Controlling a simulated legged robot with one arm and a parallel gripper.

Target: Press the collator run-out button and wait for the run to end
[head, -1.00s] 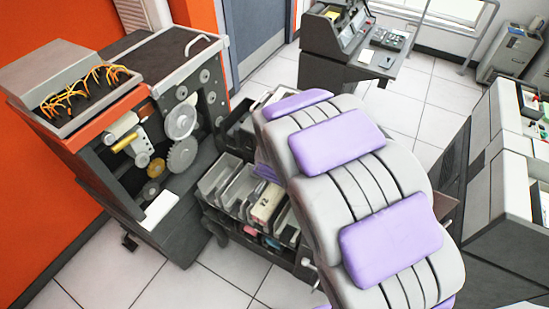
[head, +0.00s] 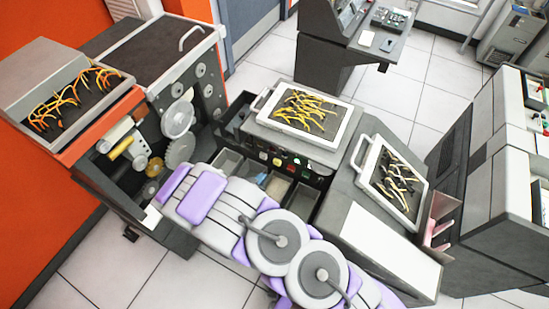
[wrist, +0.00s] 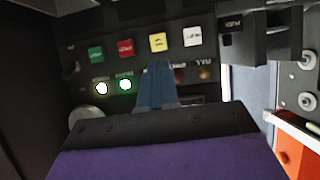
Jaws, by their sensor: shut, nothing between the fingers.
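The collator's dark button panel fills the upper wrist view. It carries a green button (wrist: 96,53), a red button (wrist: 126,48), a yellow button (wrist: 158,42) and a white button (wrist: 193,36). Their labels are too small to read, so I cannot tell which is run-out. Below them a white lamp (wrist: 101,88) and a green lamp (wrist: 125,84) glow. My gripper (wrist: 157,68) is shut and empty, its tips just below the yellow button in the picture; contact is unclear.
A grey machine with orange trim and gears (head: 180,118) stands at left. A second wired plugboard (head: 398,185) sits right of the collator's plugboard. A large grey cabinet (head: 480,190) stands at right. Open tiled floor (head: 415,75) lies behind.

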